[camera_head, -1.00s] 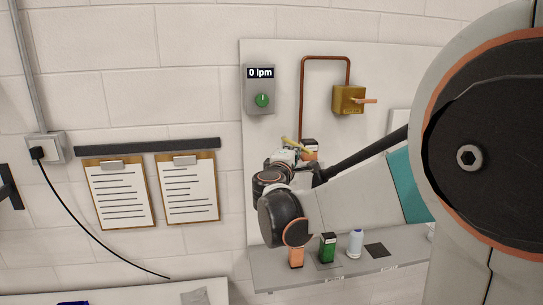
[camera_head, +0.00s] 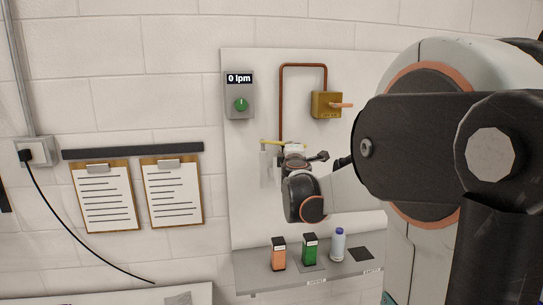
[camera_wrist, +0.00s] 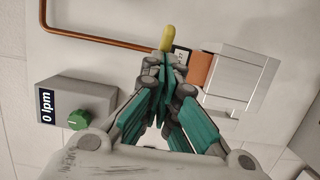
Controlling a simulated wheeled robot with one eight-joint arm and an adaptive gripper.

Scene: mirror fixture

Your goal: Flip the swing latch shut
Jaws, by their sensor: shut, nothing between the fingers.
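The swing latch appears as a yellow bar (camera_head: 270,141) in front of the white panel, nearly level in the head view. In the wrist view its rounded yellow end (camera_wrist: 167,36) shows just past my fingertips, beside an orange block (camera_wrist: 202,68) and a pale plate (camera_wrist: 241,82). My gripper (camera_wrist: 162,64) is shut and empty, its fingertips close to the latch. Whether they touch it I cannot tell. In the head view my gripper (camera_head: 291,149) covers part of the latch and its mount. A grey bracket (camera_head: 268,165) shows to its left.
A flow box (camera_head: 239,96) reading 0 lpm with a green knob is above left. A copper pipe (camera_head: 283,100) runs to a brass valve (camera_head: 327,104). Below, a shelf (camera_head: 260,278) holds an orange box, a green box and a bottle. Clipboards (camera_head: 104,198) hang left.

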